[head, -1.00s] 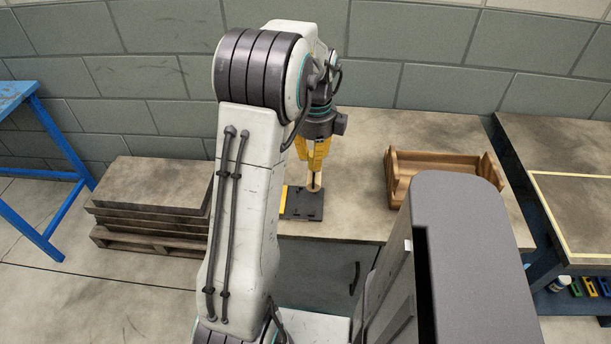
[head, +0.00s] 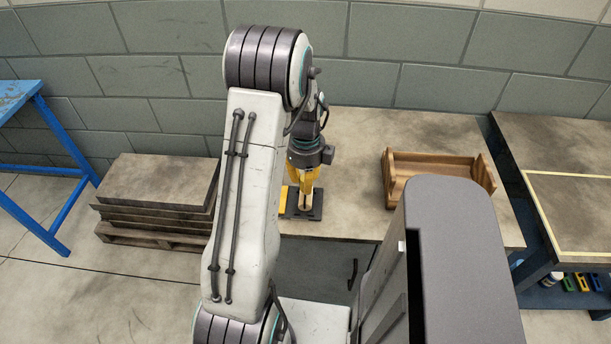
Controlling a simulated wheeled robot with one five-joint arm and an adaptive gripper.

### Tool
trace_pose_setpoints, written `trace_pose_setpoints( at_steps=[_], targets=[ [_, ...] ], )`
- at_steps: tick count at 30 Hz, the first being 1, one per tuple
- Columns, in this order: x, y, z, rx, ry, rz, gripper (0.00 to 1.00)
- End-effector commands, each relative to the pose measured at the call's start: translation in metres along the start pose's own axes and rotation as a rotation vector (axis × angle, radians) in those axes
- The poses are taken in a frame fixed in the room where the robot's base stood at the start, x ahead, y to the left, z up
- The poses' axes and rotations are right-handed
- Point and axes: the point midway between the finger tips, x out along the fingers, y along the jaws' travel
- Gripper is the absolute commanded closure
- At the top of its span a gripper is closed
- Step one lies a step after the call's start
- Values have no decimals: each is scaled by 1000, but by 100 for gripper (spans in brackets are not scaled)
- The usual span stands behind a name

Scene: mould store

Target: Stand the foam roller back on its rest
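My gripper (head: 305,195), with yellow fingers, points down over the bench and is shut on the foam roller (head: 305,209). Only a small pale brown part of the roller shows below the fingertips; the fingers hide the rest. A flat black plate (head: 317,213) with a yellow block (head: 283,200) at its left side lies on the bench beneath; it looks like the rest. The roller's lower end is at or just above the plate; I cannot tell whether they touch.
A wooden open box (head: 435,178) stands on the bench (head: 370,145) to the right. Another bench (head: 570,190) is at the far right. Stacked slabs (head: 160,180) sit on a pallet at left, near a blue-framed table (head: 45,130). The bench between plate and box is clear.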

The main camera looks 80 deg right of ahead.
Motion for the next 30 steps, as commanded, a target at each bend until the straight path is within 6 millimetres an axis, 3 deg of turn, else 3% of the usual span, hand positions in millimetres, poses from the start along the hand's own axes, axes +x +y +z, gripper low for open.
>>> trace_pose_setpoints(
  at_steps=[14,15,18,21,30],
  targets=[
    [6,0,0,0,0,0,100],
    [6,0,0,0,0,0,72],
    [5,0,0,0,0,0,64],
    [5,0,0,0,0,0,55],
    [3,0,0,0,0,0,55]
  ],
)
